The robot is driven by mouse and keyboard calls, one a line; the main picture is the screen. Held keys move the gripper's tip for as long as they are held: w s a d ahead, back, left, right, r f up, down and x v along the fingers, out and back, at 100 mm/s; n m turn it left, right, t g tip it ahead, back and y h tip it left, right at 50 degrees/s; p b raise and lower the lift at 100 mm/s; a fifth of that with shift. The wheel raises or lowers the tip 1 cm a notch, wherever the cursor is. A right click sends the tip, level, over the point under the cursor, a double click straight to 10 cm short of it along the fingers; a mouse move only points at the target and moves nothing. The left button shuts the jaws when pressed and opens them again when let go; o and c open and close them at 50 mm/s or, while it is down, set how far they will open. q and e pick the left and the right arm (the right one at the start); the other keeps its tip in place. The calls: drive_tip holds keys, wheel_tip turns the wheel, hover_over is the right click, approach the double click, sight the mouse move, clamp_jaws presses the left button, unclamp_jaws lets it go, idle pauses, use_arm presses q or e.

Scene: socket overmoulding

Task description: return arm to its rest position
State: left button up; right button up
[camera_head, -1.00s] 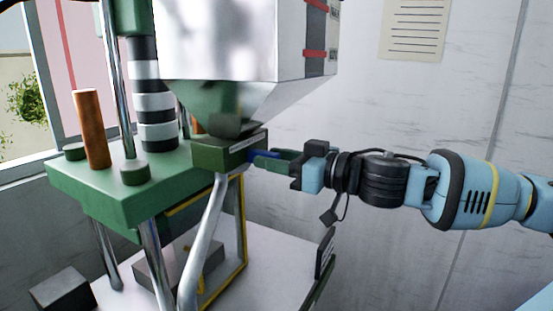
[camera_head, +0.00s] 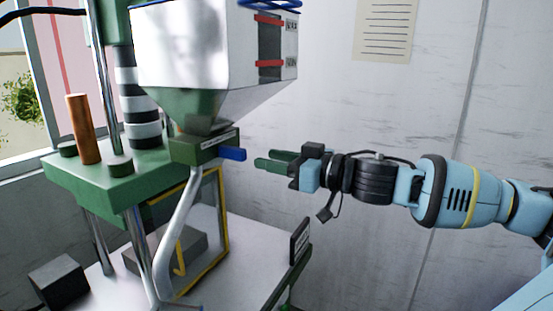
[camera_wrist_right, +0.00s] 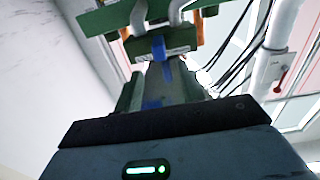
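My right gripper (camera_head: 267,159) points left toward the moulding machine, with its green fingers parted and nothing seen between them. A short gap separates its fingertips from the blue tab (camera_head: 233,154) on the green block under the hopper. The blue tab also shows above the gripper in the right wrist view (camera_wrist_right: 157,47). My right arm extends in from the right edge. My left gripper is not in view.
The green machine (camera_head: 110,185) with a white hopper (camera_head: 200,50) stands at the left. A dark upright panel (camera_head: 300,241) stands on the white table's (camera_head: 245,262) right edge, below my right gripper. The wall behind is clear apart from a paper notice (camera_head: 386,28).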

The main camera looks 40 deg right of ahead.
drive_tip(key=shift+s, duration=0.1)
idle(0.3)
drive_tip(key=shift+f, duration=0.15)
drive_tip(key=s+a+f+m+g+h, duration=0.1)
drive_tip(key=s+a+f, duration=0.1)
drive_tip(key=f, duration=1.4)
drive_tip(key=s+a+f+m+g+h, duration=0.1)
drive_tip(key=s+a+f, duration=0.1)
drive_tip(key=f, duration=1.4)
drive_tip(key=s+a+f+g+h, duration=0.1)
drive_tip(key=s+a+f+g, duration=0.2)
drive_tip(key=s+f, duration=0.9)
drive_tip(key=s+a+f+g+h, duration=0.2)
drive_tip(key=s+a+f, duration=0.6)
drive_tip(key=s+f, duration=0.4)
drive_tip(key=shift+s+m+g, duration=0.3)
drive_tip(key=shift+s+g, duration=0.1)
drive_tip(key=shift+s, duration=0.4)
